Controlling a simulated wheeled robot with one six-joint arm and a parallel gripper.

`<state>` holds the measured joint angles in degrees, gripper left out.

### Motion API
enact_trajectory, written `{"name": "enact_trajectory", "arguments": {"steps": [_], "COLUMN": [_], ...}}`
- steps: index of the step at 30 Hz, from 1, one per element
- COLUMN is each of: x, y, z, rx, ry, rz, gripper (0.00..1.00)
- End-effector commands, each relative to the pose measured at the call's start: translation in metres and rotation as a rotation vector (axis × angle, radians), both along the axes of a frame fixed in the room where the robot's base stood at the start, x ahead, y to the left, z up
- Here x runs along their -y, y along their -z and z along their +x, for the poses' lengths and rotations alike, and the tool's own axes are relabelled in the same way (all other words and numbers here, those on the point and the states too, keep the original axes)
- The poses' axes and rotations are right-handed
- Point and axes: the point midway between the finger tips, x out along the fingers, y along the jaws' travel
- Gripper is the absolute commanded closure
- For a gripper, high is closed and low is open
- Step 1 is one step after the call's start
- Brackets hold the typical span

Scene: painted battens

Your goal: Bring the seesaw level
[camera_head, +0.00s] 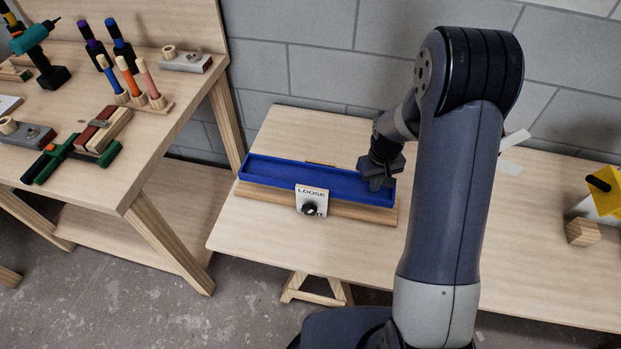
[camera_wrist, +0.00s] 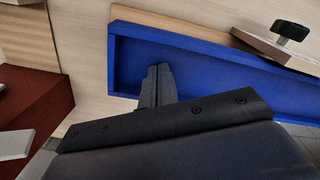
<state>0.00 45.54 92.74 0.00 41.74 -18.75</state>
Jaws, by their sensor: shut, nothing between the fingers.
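The seesaw is a long blue tray (camera_head: 275,168) above a wooden batten (camera_head: 350,209), with a white plate (camera_head: 312,188) marked LOOSE and a black knob (camera_head: 310,210) at its front middle. I cannot tell how far the tray tilts. My gripper (camera_head: 376,184) is shut and empty, at the tray's right end. In the wrist view its fingers (camera_wrist: 156,84) overlap the end of the blue tray (camera_wrist: 210,72); I cannot tell whether they touch it. The knob also shows in the wrist view (camera_wrist: 292,30). My arm hides part of the table behind it.
At the right stand a yellow object (camera_head: 606,184) and a wooden block (camera_head: 583,232). The table (camera_head: 260,240) is clear in front of the seesaw.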

Motion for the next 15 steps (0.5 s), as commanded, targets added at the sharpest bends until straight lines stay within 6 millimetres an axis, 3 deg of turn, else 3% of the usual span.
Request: {"name": "enact_trajectory", "arguments": {"steps": [15], "x": [0.000], "y": [-0.033], "z": [0.000], "rx": [0.002], "ry": [0.000], "rz": [0.000], "gripper": [1.00]}}
